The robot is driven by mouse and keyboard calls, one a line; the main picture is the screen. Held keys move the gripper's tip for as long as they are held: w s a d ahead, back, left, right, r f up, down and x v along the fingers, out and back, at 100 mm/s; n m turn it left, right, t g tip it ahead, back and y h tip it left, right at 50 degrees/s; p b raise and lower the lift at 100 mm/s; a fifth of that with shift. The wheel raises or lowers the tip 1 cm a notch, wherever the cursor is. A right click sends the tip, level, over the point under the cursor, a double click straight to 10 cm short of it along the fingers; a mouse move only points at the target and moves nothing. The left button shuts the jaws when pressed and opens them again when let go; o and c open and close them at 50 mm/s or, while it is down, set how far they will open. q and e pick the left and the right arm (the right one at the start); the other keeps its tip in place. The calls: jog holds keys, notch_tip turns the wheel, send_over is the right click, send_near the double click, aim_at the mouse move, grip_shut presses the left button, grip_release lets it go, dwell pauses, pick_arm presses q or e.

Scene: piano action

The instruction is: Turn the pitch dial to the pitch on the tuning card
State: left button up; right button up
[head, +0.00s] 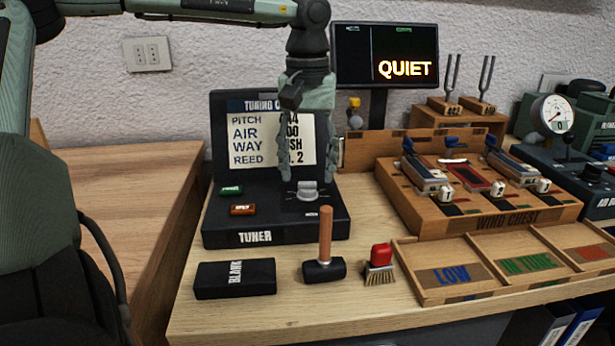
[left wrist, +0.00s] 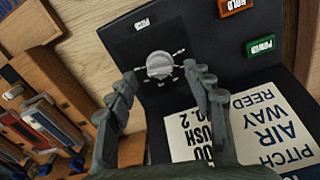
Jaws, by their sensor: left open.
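The pitch dial (head: 307,190) is a grey knob on the sloped front of the black tuner (head: 222,232). It also shows in the left wrist view (left wrist: 159,65), with small marks around it. The white tuning card (head: 252,150) stands on the tuner's upright back and lists pitch, air, way and reed. My arm partly covers its values; the pitch figure ends in 44. My left gripper (head: 306,168) is open, fingers pointing down, just above the dial. In the left wrist view its fingertips (left wrist: 163,78) lie either side of the dial; contact cannot be told. My right gripper is not in view.
A green button (head: 231,190) and an orange button (head: 243,209) sit left of the dial. The wind chest (head: 500,218) is at right. A screen (head: 362,55) reads QUIET.

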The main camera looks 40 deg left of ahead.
aim_at(308, 182)
pick_arm(q)
notch_tip(308, 182, up, 9)
jog(key=shift+r, duration=0.2)
dwell(0.6)
